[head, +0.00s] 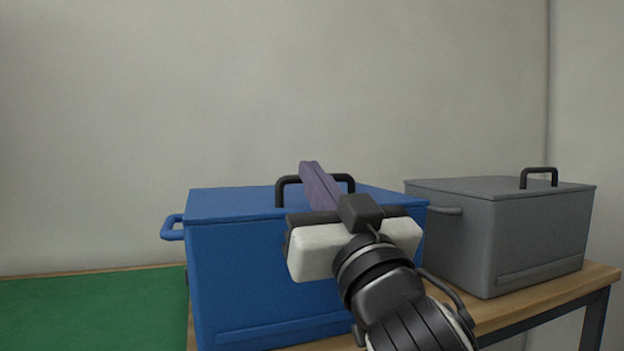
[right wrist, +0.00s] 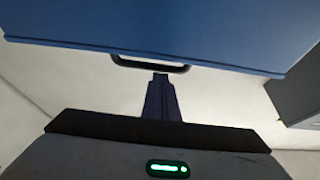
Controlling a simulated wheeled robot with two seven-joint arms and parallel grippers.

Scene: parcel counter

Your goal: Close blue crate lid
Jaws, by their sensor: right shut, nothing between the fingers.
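The blue crate (head: 260,270) stands on the counter in the middle of the head view. Its blue lid (head: 235,202) lies flat on top, with no gap showing along the front edge. The lid's black handle (head: 345,178) stands up from the middle and is partly hidden by my fingers. My right gripper (head: 310,165) is shut and empty, its purple-grey fingers reaching over the lid at the handle. In the right wrist view the fingertips (right wrist: 160,76) are close to the handle (right wrist: 150,64); I cannot tell if they touch anything. My left gripper is not in view.
A grey crate (head: 500,235) with a shut lid and black handle stands just right of the blue crate on the wooden counter (head: 600,275). A green mat (head: 90,310) lies at the left, free of objects. A plain wall stands behind.

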